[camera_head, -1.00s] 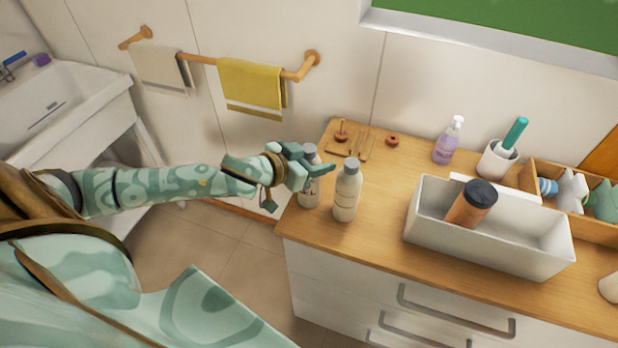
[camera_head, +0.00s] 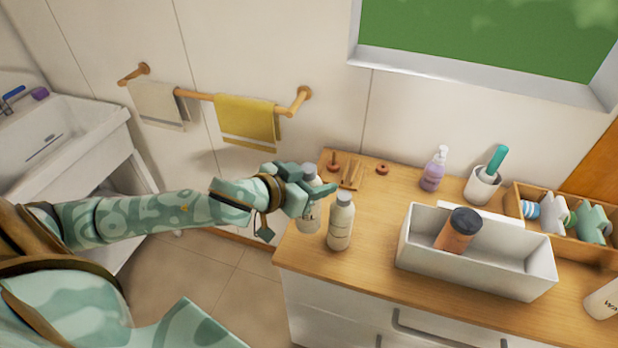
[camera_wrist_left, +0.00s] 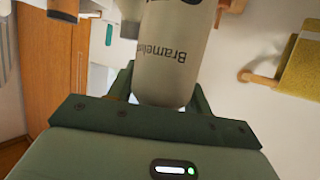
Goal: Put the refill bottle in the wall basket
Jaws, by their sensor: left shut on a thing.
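My left gripper (camera_head: 316,188) is shut on a pale, white-grey bottle (camera_head: 308,217) near the left end of the wooden counter. The bottle is upright, its upper part partly hidden by the fingers. In the left wrist view the held bottle (camera_wrist_left: 170,55) fills the middle, with dark lettering on its side. A similar pale bottle with a grey cap (camera_head: 341,222) stands just right of it. I cannot tell from the labels which is the refill bottle. No basket on the wall is clearly in view. My right gripper is out of view.
The counter (camera_head: 375,225) holds a white bin (camera_head: 418,257) with an orange-brown, dark-capped bottle (camera_head: 459,232), a purple pump bottle (camera_head: 434,170), a white cup (camera_head: 483,187) and a wooden box (camera_head: 518,205). A towel rail with a yellow towel (camera_head: 246,118) is on the wall.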

